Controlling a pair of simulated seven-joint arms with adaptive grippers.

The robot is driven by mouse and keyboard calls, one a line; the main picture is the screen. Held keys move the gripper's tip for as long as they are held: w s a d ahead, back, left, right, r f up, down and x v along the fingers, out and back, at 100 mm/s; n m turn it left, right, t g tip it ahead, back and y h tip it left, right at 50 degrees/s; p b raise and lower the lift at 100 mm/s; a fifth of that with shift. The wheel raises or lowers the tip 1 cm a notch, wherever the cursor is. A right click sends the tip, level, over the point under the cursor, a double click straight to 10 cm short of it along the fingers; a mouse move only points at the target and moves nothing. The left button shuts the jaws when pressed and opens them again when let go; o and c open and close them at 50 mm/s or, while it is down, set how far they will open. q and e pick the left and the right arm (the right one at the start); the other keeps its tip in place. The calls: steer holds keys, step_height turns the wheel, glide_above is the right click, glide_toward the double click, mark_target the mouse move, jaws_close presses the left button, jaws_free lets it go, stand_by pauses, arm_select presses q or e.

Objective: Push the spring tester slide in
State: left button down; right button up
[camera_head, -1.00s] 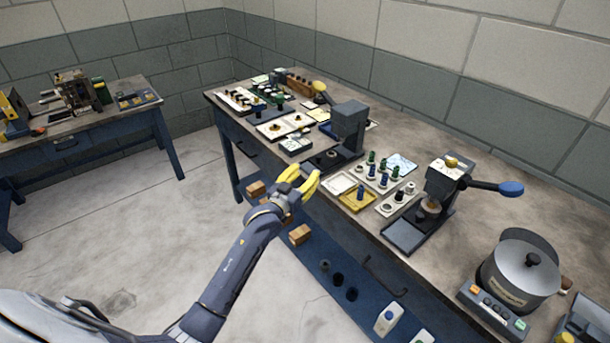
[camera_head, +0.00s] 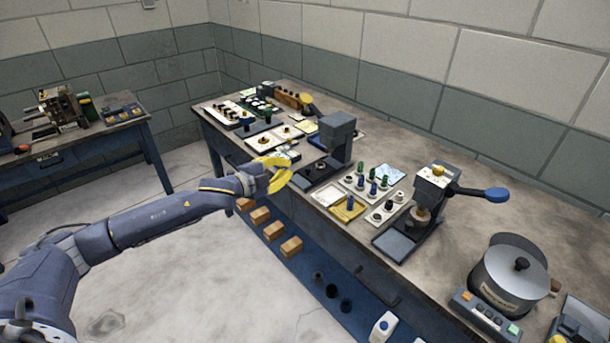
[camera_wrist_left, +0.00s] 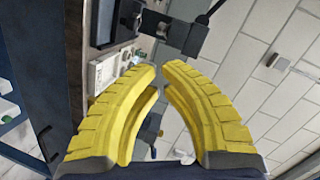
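I cannot tell for sure which device is the spring tester. A dark grey upright device (camera_head: 338,132) with a flat base (camera_head: 318,172) stands at the bench's front edge. A second device (camera_head: 432,188), with a lever ending in a blue knob, stands farther right; whether either has a slide is too small to tell. My left gripper (camera_head: 288,171) is just left of the first device's base, at the bench edge, apart from it as far as I see. Its yellow fingers (camera_wrist_left: 161,70) are empty, with a narrow gap between the tips. My right gripper is out of view.
The workbench (camera_head: 380,150) carries trays of small coloured parts, a yellow tray (camera_head: 347,210) and a metal pot (camera_head: 510,275) at right. Wooden blocks (camera_head: 291,247) lie on the blue lower shelf. Another bench (camera_head: 75,135) is at left. The floor between is clear.

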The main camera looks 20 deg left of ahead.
arm_select(q)
steer(key=s+a+f+m+g, duration=0.1)
steer(key=s+a+f+m, duration=0.1)
steer(key=s+f+m, duration=0.15)
glide_toward(317, 168)
steer(key=shift+w+d+f+m+y, duration=0.15)
steer(key=shift+d+f+m+y, duration=0.25)
steer(key=shift+d, duration=0.2)
steer(key=shift+x, duration=0.75)
steer(key=shift+r, duration=0.15)
